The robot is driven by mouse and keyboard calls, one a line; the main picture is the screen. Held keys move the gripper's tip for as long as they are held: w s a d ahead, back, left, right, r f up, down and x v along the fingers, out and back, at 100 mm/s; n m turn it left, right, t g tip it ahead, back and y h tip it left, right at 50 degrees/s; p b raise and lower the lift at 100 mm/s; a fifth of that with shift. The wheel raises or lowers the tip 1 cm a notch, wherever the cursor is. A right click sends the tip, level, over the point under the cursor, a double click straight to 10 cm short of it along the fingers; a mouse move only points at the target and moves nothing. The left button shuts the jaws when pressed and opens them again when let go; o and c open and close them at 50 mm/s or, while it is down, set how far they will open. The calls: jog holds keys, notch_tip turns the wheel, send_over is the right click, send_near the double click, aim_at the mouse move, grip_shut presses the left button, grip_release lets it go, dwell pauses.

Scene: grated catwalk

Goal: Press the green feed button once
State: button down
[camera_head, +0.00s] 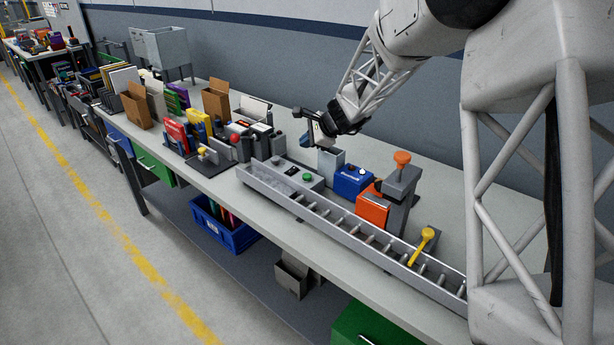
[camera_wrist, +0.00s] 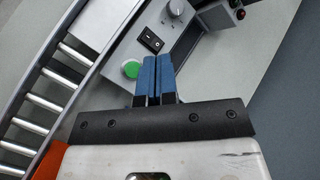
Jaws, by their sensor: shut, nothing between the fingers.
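The green feed button (camera_head: 307,177) sits on top of a grey control box (camera_head: 290,166) beside the roller conveyor. In the wrist view the green button (camera_wrist: 131,69) is a round green disc in a pale ring, just left of my fingertips. A black rocker switch (camera_wrist: 151,40) and a grey knob (camera_wrist: 175,8) are on the same box. My gripper (camera_wrist: 158,62) is shut and empty, with its blue fingers side by side. In the head view my gripper (camera_head: 305,126) is above and behind the box, apart from the button.
The roller conveyor (camera_head: 350,234) runs along the bench front. A blue box (camera_head: 352,180), an orange block (camera_head: 371,207) and a grey stand with an orange knob (camera_head: 402,158) stand right of the button. A red ball-topped device (camera_head: 234,139) stands to the left.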

aim_at(307, 176)
jog(key=shift+f, duration=0.1)
jog(key=shift+f, duration=4.3)
